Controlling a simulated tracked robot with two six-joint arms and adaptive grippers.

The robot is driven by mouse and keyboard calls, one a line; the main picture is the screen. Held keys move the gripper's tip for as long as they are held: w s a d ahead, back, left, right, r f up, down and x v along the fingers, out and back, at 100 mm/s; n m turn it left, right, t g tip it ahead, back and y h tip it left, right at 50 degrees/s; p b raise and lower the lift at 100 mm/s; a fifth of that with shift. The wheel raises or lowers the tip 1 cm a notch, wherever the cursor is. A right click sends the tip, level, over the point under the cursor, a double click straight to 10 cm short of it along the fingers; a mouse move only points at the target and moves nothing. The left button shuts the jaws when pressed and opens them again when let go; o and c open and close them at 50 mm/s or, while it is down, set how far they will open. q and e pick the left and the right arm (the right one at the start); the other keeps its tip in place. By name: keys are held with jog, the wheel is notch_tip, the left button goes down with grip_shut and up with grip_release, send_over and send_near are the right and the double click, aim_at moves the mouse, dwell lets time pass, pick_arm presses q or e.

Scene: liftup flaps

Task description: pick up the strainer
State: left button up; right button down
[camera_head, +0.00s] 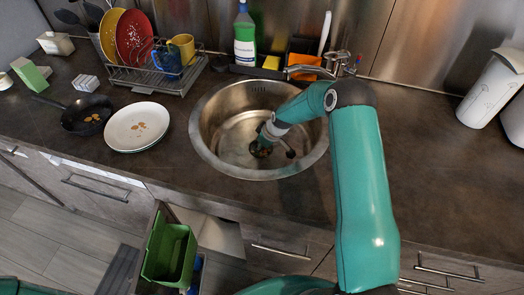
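My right arm reaches into the round metal sink (212,150), and my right gripper (261,150) points down close to the sink floor. A small dark round thing with orange-brown bits, probably the strainer (266,153), is at the gripper's tip. The gripper partly hides it, and I cannot tell whether the fingers are open or shut on it. A dark round spot, perhaps the drain opening (291,154), shows just to the right. My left gripper is not in view.
A faucet (318,70) stands behind the sink. A dish rack (150,80), a plate with food scraps (135,127) and a pan (86,115) are to the left. A green bin (170,255) stands out below the counter.

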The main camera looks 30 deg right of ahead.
jog(key=shift+r, duration=0.15)
notch_tip(320, 180, up, 20)
jog(key=b, duration=0.2)
dwell(0.6)
dwell(0.7)
